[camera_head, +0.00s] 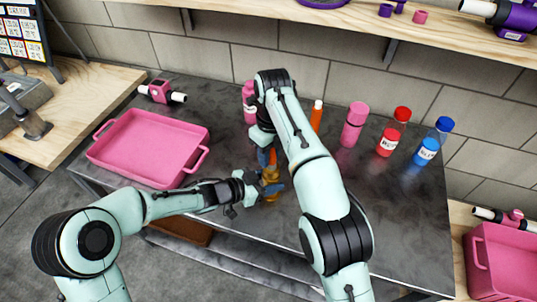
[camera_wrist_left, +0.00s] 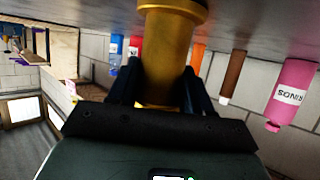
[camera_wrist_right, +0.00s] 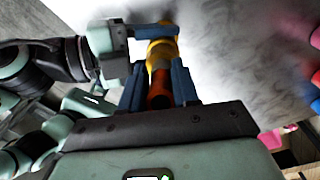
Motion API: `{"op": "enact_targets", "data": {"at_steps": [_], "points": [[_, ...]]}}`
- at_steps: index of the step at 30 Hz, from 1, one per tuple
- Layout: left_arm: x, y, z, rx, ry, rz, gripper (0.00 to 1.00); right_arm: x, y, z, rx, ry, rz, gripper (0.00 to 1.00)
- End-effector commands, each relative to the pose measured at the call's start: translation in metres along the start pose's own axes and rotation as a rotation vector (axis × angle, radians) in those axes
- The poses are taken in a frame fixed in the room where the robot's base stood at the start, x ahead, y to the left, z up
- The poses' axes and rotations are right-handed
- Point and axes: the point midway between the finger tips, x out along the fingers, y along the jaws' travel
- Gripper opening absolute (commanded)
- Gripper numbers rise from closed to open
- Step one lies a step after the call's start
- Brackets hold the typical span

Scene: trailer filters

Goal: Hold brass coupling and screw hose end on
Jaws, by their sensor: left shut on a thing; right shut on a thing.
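The brass coupling (camera_head: 270,175) stands near the table's front edge. My left gripper (camera_head: 266,190) is shut on it from the left. The coupling fills the space between the left fingers in the left wrist view (camera_wrist_left: 168,55). My right gripper (camera_head: 267,157) is above it, shut on the orange-red hose end (camera_wrist_right: 158,88). In the right wrist view the hose end lines up with the yellow brass coupling (camera_wrist_right: 162,50), and they appear to meet. Whether the threads are engaged cannot be told. The right arm hides part of the hose end in the head view.
A pink tray (camera_head: 150,112) lies on the table's left. Pink (camera_head: 354,125), red (camera_head: 393,132) and blue (camera_head: 433,142) bottles stand at the back right. An orange tube (camera_head: 316,116) stands behind my right arm. The dark table (camera_head: 400,215) is clear at the front right.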

Motion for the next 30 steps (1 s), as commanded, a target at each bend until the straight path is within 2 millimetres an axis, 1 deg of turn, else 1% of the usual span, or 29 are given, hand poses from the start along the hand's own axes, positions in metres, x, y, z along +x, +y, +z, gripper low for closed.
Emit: {"op": "enact_targets", "data": {"at_steps": [1,3,7,12,20,21,23,29,30], "points": [[0.0000,0.0004,0.0003,0.001,-0.001,0.001,0.00,-0.0004,-0.0011,-0.0001,0.112,-0.004,-0.004,0.00],[0.0000,0.0004,0.0003,0.001,-0.001,0.001,0.00,0.0017,-0.0017,-0.0005,0.253,-0.002,-0.004,0.00],[0.0000,0.0002,0.0000,0.002,0.000,0.001,0.00,0.0012,-0.0028,-0.0009,0.379,-0.008,-0.003,0.00],[0.0000,0.0001,-0.0003,0.002,0.000,0.000,0.00,-0.0002,-0.0033,-0.0007,0.444,-0.016,-0.001,0.00],[0.0000,0.0002,-0.0003,0.001,0.001,0.001,0.00,-0.0005,-0.0033,-0.0007,0.446,-0.017,0.000,0.00],[0.0001,0.0002,-0.0003,0.001,0.000,0.001,0.00,-0.0005,-0.0033,-0.0007,0.446,-0.017,0.000,0.37],[0.0001,0.0003,-0.0004,0.001,0.001,0.001,0.00,-0.0005,-0.0033,-0.0007,0.445,-0.017,0.000,0.56],[0.0000,0.0002,-0.0007,0.001,0.001,0.001,0.00,-0.0003,-0.0035,-0.0008,0.445,-0.016,0.000,0.56],[0.0000,0.0002,-0.0008,0.001,0.002,0.001,0.00,-0.0003,-0.0035,-0.0008,0.445,-0.016,0.000,0.62]]}}
